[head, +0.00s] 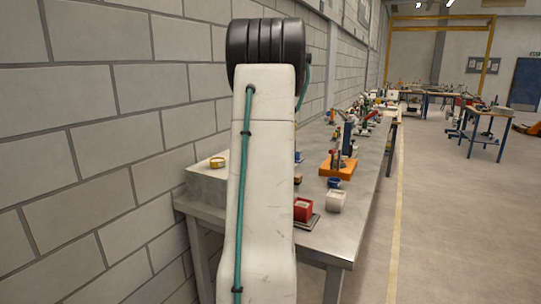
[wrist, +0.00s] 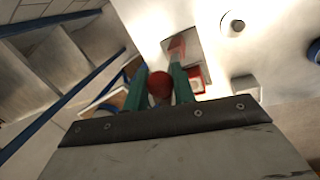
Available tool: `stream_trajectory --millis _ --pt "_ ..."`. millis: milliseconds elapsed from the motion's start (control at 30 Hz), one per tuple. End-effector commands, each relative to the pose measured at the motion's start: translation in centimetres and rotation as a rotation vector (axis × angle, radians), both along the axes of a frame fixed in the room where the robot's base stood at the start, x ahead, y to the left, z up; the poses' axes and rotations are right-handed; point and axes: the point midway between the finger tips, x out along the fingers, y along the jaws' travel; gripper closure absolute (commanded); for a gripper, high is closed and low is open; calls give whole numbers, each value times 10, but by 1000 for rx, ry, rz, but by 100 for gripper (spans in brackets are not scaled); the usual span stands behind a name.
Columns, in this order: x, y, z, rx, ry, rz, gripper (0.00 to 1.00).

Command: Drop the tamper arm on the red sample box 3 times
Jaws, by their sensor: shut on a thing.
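In the wrist view, my gripper (wrist: 160,82) has its two green fingers on either side of a round red knob (wrist: 160,87), shut on it. The knob looks like the handle of the tamper arm, but the rest of that arm is mostly hidden. The red sample box (head: 303,209) sits on a dark flat plate near the front of the bench in the head view. A red-rimmed box, likely the same one, shows just beyond the right finger in the wrist view (wrist: 196,79). My own arm link hides the gripper in the head view.
An orange-based device (head: 338,167) stands behind. A yellow ring (head: 217,162) lies on a block at left, near the wall.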

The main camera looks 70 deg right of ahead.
Motion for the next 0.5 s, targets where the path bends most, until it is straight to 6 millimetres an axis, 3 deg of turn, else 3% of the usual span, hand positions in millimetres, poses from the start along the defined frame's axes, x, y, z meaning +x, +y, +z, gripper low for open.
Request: stream_trajectory --millis 367,400,467,500 --pt "3 0 -1 0 -4 1 100" --pt "3 0 -1 0 -4 1 71" --pt "3 0 -1 0 -4 1 55" --pt "2 0 -1 1 -3 2 54"
